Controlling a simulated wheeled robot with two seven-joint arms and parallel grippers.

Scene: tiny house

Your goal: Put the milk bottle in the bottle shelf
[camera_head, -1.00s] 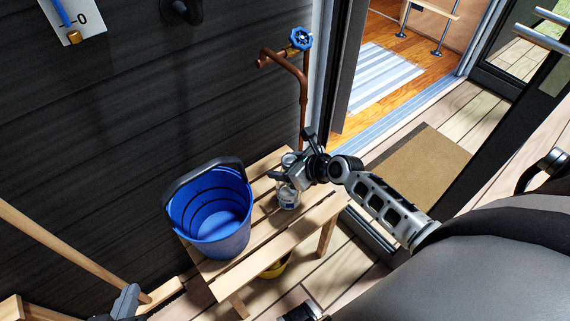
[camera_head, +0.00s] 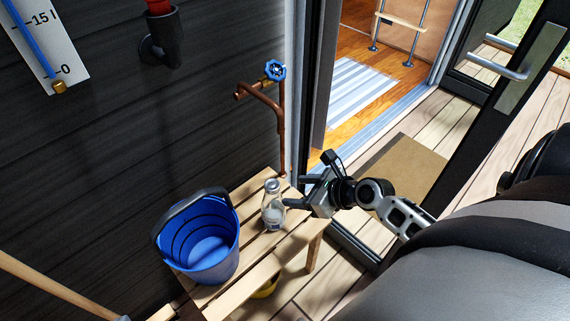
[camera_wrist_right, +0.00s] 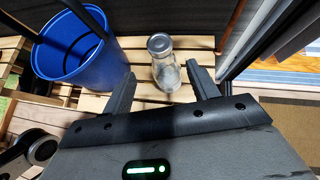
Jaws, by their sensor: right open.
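The milk bottle (camera_head: 273,206), clear glass with a grey cap and whitish lower part, stands upright on the wooden bench (camera_head: 243,275). My right gripper (camera_head: 292,191) is open just right of the bottle, its fingers pointing at it. In the right wrist view the bottle (camera_wrist_right: 165,68) stands ahead of the open fingers (camera_wrist_right: 163,86), lined up with the gap between them; the gripper does not hold it. The bottle shelf is not recognisable in these views. My left gripper does not show clearly.
A blue bucket (camera_head: 203,240) stands left of the bottle on the bench. A copper pipe with a blue valve (camera_head: 275,71) rises behind it. A yellow object (camera_head: 265,290) is under the bench. A doorway with a brown mat (camera_head: 400,170) is to the right.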

